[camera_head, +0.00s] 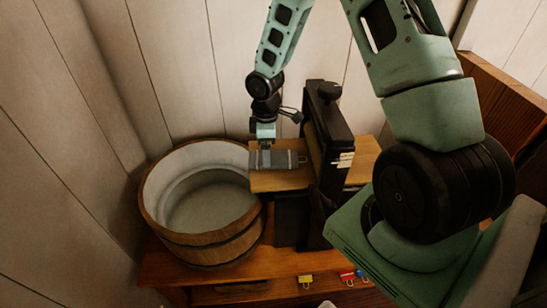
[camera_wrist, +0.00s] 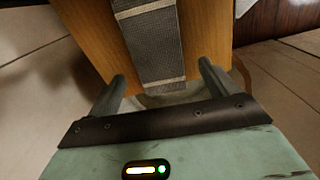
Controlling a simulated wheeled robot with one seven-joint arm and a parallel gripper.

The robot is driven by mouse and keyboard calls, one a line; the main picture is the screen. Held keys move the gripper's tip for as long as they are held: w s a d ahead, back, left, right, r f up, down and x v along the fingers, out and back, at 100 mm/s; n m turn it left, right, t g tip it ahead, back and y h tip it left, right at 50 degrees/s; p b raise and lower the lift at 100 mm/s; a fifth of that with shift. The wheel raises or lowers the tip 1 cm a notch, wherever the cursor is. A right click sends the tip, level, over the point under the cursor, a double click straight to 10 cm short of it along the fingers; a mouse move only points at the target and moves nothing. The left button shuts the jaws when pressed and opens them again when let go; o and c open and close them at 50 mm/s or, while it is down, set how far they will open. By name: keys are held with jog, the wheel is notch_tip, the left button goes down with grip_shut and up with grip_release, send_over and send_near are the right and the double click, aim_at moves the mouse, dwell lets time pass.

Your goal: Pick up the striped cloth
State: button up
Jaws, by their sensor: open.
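The striped cloth (camera_wrist: 153,45) is grey with pale bands and lies on a wooden board (camera_wrist: 85,30). In the head view the cloth (camera_head: 273,159) rests on the left part of the board (camera_head: 282,181), beside the tub. My gripper (camera_head: 265,143) is above the cloth in the head view. In the wrist view my gripper (camera_wrist: 162,82) is open, with one finger on each side of the cloth's near end. Both fingers look apart from the cloth. Whether the fingertips reach down to the board's level I cannot tell.
A round wooden tub (camera_head: 160,215) stands left of the board, close to the cloth. A dark upright frame (camera_head: 330,135) with a knob stands right of it. Several small coloured clips (camera_head: 347,277) lie on the lower bench (camera_head: 270,262). A plank wall (camera_head: 190,70) is behind.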

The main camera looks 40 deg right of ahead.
aim_at(272, 157)
jog(key=shift+f+p, duration=0.3)
jog(key=shift+f, duration=1.3)
jog(key=c, duration=1.2)
jog(key=shift+o, duration=0.2)
notch_tip(272, 157, up, 9)
jog(key=b, duration=0.2)
jog(key=shift+n, duration=0.5)
jog(key=f, duration=0.6)
jog(key=shift+s+d, duration=0.2)
jog(key=shift+s, duration=0.05)
jog(key=shift+s+d+f+b, duration=0.1)
jog(key=shift+d+f+b, duration=0.1)
jog(key=shift+f+b, duration=0.45)
jog(key=shift+s+d+f+b, duration=0.15)
jog(key=shift+f+b, duration=0.3)
jog(key=shift+f, duration=0.25)
